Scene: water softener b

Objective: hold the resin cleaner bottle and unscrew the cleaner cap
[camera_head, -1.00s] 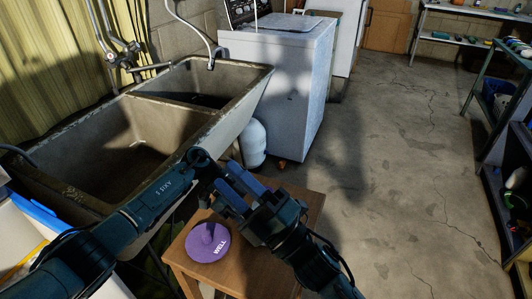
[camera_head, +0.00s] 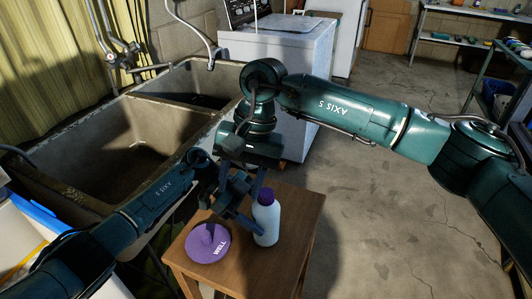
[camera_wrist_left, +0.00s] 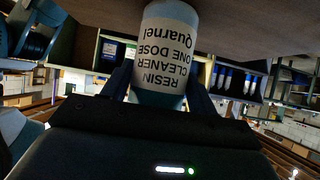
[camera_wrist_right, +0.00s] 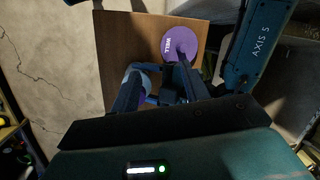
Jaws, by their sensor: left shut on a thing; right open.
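The white resin cleaner bottle (camera_head: 266,222) stands upright on the small wooden table, its purple cleaner cap (camera_head: 265,196) on top. My left gripper (camera_head: 251,213) is shut on the bottle from the side, below the cap. In the left wrist view the bottle (camera_wrist_left: 165,55) sits between the fingers, its label upside down. My right gripper (camera_head: 244,180) is open and points down from above, a finger close to the cap. In the right wrist view its left finger (camera_wrist_right: 130,90) partly hides the cap and bottle; I cannot tell whether they touch.
A purple disc marked WELL (camera_head: 208,243) lies on the wooden table (camera_head: 285,265) left of the bottle. A concrete double sink (camera_head: 130,130) stands behind at left, with a white washing machine (camera_head: 290,50) beyond. Open floor lies to the right.

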